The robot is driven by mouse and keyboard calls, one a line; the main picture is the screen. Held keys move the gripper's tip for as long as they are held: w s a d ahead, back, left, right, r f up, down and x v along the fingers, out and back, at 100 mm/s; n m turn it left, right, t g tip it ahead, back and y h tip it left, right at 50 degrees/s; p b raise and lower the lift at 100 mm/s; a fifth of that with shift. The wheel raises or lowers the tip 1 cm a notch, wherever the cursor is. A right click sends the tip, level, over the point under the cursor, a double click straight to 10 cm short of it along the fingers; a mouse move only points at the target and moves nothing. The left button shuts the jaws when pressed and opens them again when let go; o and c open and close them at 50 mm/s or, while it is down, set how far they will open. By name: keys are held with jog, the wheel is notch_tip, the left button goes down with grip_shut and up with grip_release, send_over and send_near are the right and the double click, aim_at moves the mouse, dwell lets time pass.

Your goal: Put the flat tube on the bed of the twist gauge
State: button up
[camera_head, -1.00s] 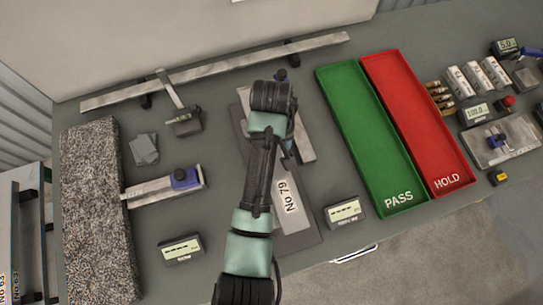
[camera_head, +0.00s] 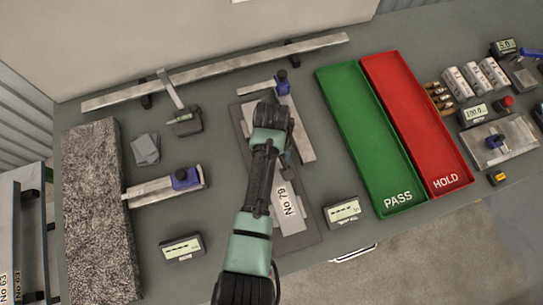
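No gauge name is readable, so I cannot tell for certain which fixture is the twist gauge. My gripper (camera_head: 287,170) points down over the labelled piece. Its fingers are small, dark and partly hidden, and whether they touch the piece cannot be seen.
A green PASS tray (camera_head: 373,145) and a red HOLD tray (camera_head: 420,130) lie to the right. A granite block (camera_head: 95,210) and another blue-clamped fixture (camera_head: 165,188) are left. Small displays stand at the front (camera_head: 182,248) and right of the slab (camera_head: 342,211). A long rail (camera_head: 220,67) runs behind.

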jog(key=shift+o, duration=1.2)
jog(key=shift+r, duration=0.1)
notch_tip(320, 180, up, 12)
jog(key=b, duration=0.1)
jog(key=w+d+r+m+t, duration=0.2)
jog(key=w+r+t, duration=0.5)
jog(key=w+r, duration=0.5)
notch_tip(320, 180, up, 17)
jog(key=w+d+t+h, duration=0.1)
jog(key=w+t, duration=0.2)
jog(key=t, duration=0.4)
jog(key=s+r+m+t, duration=0.1)
jog(key=s+r+t, duration=0.15)
jog(key=r, duration=0.55)
jog(key=s+r+m+t, duration=0.1)
jog(key=r+t, duration=0.3)
jog(key=r, duration=0.5)
jog(key=s+a+r+t, duration=0.2)
jog(key=s+r+t, duration=0.5)
jog(key=s+r, duration=0.6)
notch_tip(320, 180, up, 2)
jog(key=shift+a+r+y, duration=0.2)
jog(key=shift+a+y, duration=0.1)
jog(key=shift+a, duration=0.1)
